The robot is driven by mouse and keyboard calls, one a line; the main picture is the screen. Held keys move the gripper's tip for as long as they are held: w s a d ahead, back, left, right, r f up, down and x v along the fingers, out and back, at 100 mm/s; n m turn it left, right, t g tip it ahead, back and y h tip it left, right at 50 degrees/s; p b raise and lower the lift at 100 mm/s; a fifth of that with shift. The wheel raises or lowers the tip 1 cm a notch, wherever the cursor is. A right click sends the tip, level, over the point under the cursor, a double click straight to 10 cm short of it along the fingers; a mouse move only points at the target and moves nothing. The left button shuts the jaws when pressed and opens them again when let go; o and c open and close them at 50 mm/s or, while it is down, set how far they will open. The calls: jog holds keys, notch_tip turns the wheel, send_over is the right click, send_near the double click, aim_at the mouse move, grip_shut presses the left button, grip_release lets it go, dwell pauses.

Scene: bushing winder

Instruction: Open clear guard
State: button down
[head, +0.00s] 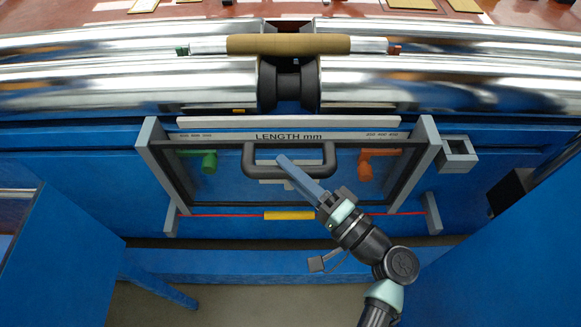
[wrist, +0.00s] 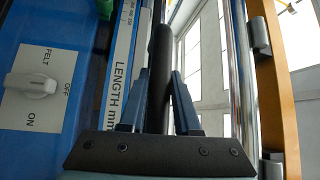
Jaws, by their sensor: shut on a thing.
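The clear guard (head: 227,182) is a see-through panel in a dark frame on the blue machine front, between two grey side posts. It looks lowered over the length scale. Its dark grey handle (head: 255,147) is a wide bar across the upper middle of the panel. My gripper (head: 284,160) reaches up from the lower right, its blue fingers at the handle. In the wrist view, my gripper (wrist: 160,75) is shut on the dark handle bar (wrist: 160,50), which passes between the two fingers. The fingers hide part of the handle in the head view.
Behind the guard are a green fitting (head: 209,162) and an orange fitting (head: 366,166). Shiny rollers (head: 120,85) with a brown roll (head: 288,44) lie above. A red rod with a yellow sleeve (head: 289,215) runs below. A FELT switch (wrist: 32,85) shows left. Blue panels (head: 60,260) flank the space.

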jog(key=shift+f, duration=0.6)
jog(key=c, duration=0.6)
grip_release()
jog(key=shift+r, duration=0.15)
jog(key=b+v, duration=0.1)
jog(key=v, duration=1.2)
jog(key=shift+b, duration=0.35)
